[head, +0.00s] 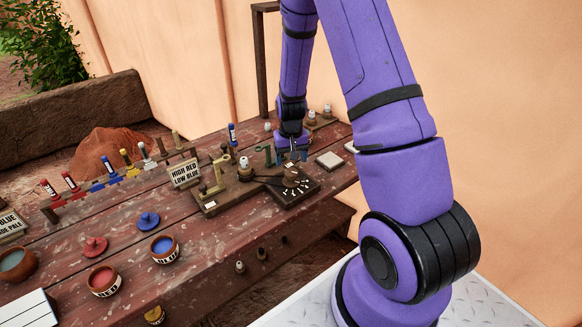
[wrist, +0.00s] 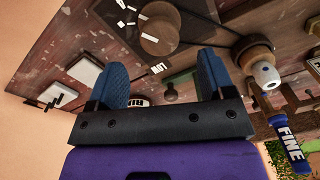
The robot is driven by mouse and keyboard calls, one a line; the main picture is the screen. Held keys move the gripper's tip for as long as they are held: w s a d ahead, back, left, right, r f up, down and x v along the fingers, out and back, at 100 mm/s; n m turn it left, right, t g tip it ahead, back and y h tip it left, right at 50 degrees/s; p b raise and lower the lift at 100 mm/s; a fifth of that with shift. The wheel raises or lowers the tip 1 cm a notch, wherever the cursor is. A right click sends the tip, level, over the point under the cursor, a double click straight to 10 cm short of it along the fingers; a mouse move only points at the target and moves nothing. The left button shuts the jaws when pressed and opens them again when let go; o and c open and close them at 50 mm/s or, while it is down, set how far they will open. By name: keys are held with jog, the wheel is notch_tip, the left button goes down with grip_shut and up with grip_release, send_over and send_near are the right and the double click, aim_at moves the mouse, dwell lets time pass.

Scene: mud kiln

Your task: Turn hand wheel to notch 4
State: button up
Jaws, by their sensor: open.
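The likely hand wheel is a round brown disc (wrist: 160,35) on a dark plate with white marks in the wrist view. In the head view the dark marked plate (head: 298,194) lies near the bench's front edge. In the head view my gripper (head: 291,152) is just behind the plate. I cannot read which notch the wheel is at.
A blue handle marked FINE (wrist: 288,143) is right of my gripper. Pale square blocks (head: 329,160) lie rightward.

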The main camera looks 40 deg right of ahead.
jog(key=shift+r, duration=2.8)
jog(key=shift+r, duration=0.1)
notch_tip(320, 180, up, 11)
jog(key=n+t, duration=0.1)
send_over(291, 172)
jog(key=s+a, duration=0.2)
jog(key=a, duration=0.2)
jog(key=s+a+r+n+t, duration=0.1)
jog(key=s+a+r, duration=0.3)
jog(key=r, duration=0.6)
jog(key=s+a+r+t, duration=0.1)
jog(key=s+r, duration=0.2)
jog(key=s, duration=0.4)
jog(key=s+a+r+n+t, duration=0.1)
jog(key=s+a+r, duration=0.1)
jog(key=s+r, duration=0.2)
jog(key=s+a+r+n+t, duration=0.1)
jog(key=s+a+r, duration=0.1)
jog(key=s, duration=0.7)
jog(key=shift+v, duration=0.95)
